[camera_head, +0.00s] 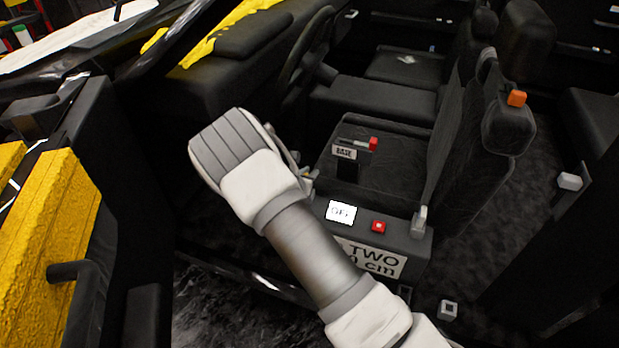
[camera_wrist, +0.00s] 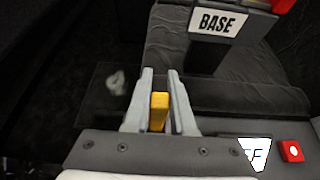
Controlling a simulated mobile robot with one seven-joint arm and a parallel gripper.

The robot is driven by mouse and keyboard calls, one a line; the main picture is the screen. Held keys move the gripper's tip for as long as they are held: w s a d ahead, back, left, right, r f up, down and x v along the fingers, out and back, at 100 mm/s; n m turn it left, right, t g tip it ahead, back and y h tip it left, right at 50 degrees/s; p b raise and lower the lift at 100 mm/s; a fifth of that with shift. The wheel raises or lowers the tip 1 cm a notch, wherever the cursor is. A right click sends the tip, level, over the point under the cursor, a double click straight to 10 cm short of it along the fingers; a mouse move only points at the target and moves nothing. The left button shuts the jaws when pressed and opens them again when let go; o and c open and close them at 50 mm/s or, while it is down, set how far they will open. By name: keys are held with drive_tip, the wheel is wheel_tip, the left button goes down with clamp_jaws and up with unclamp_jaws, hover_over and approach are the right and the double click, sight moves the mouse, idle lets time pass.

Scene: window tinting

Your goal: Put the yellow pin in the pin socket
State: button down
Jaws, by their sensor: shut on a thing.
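The yellow pin (camera_wrist: 159,110) stands between the two grey fingers of my gripper (camera_wrist: 160,100) in the wrist view; its lower end is hidden behind the gripper body. My gripper is shut on it. I cannot make out the pin socket for certain. A small grey block with a dark square centre (camera_head: 447,309) sits at the lower right in the head view, well apart from my gripper.
A grey box with an OFF label (camera_head: 340,212) and a red button (camera_head: 378,226) lies to the right of my gripper. A BASE sign (camera_head: 344,153) with a red-ended bar stands on the seat (camera_head: 410,165). The yellow door (camera_head: 45,240) is at left.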

drive_tip(key=shift+f, duration=0.45)
drive_tip(key=shift+f, duration=0.2)
drive_tip(key=c, duration=0.8)
unclamp_jaws()
drive_tip(key=shift+o, duration=0.2)
drive_tip(key=shift+r, duration=0.1)
